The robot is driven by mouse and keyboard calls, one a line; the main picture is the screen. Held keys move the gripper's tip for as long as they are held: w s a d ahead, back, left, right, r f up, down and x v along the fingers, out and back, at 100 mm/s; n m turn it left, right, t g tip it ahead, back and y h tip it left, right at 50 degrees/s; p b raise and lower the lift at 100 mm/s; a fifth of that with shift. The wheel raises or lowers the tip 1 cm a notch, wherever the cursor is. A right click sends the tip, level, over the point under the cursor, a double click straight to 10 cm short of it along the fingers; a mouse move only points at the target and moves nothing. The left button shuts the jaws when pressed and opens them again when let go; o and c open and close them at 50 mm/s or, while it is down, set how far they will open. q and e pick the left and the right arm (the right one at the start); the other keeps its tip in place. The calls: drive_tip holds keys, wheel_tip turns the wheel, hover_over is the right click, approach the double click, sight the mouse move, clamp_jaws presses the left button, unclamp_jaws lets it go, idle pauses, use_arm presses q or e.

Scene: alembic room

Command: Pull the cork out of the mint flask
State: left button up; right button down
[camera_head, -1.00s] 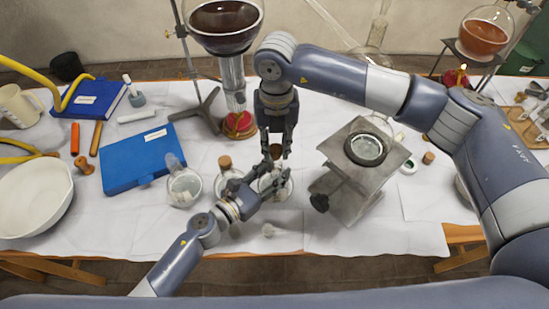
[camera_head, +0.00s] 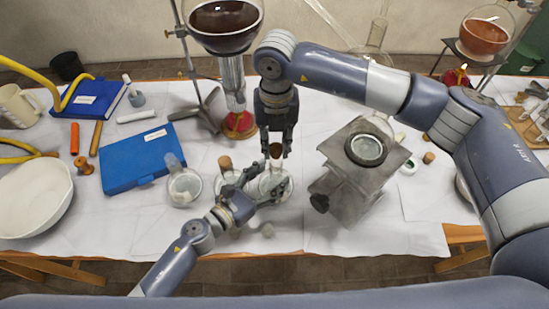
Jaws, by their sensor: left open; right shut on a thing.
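The flask between my grippers (camera_head: 268,184) is a round clear vessel at the front middle of the table; its tint is too faint to confirm as mint. My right gripper (camera_head: 276,152) reaches down from above and is shut on a brown cork (camera_head: 276,149) at the flask's top. I cannot tell whether the cork still sits in the neck. My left gripper (camera_head: 274,190) is low at the flask's front, its fingers open beside the body, partly hiding it. A second corked flask (camera_head: 227,178) stands just left, and a flask with a clear neck (camera_head: 185,187) further left.
A blue box (camera_head: 138,158) and white bowl (camera_head: 35,197) lie left.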

sight(275, 148)
drive_tip(key=shift+r, duration=0.3)
drive_tip(key=shift+r+p, duration=0.8)
drive_tip(key=shift+r, duration=0.95)
use_arm(q)
drive_tip(key=r+v, duration=0.1)
drive_tip(key=v, duration=0.9)
drive_tip(key=shift+a+r, duration=0.25)
drive_tip(key=shift+s, duration=0.1)
